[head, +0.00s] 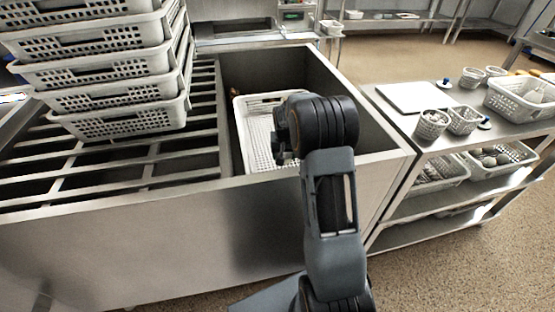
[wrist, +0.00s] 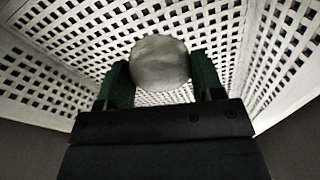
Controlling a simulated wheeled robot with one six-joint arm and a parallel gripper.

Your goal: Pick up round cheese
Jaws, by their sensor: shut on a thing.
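The round cheese (wrist: 160,62) is a pale grey, rounded piece in the wrist view. My gripper (wrist: 160,80) has its two dark green fingers on either side of it and is shut on it. Around them are the perforated walls and floor of a white basket (wrist: 60,75). In the head view this white basket (head: 243,130) lies inside the deep steel sink. My arm reaches down into it there and hides its right part. The cheese and fingertips are hidden in the head view.
The steel sink wall (head: 370,105) rises right of the basket. A stack of white baskets (head: 110,75) stands on the slatted rack (head: 130,165) at left. At right, a steel shelf table (head: 465,115) holds a white board (head: 413,97) and several small baskets.

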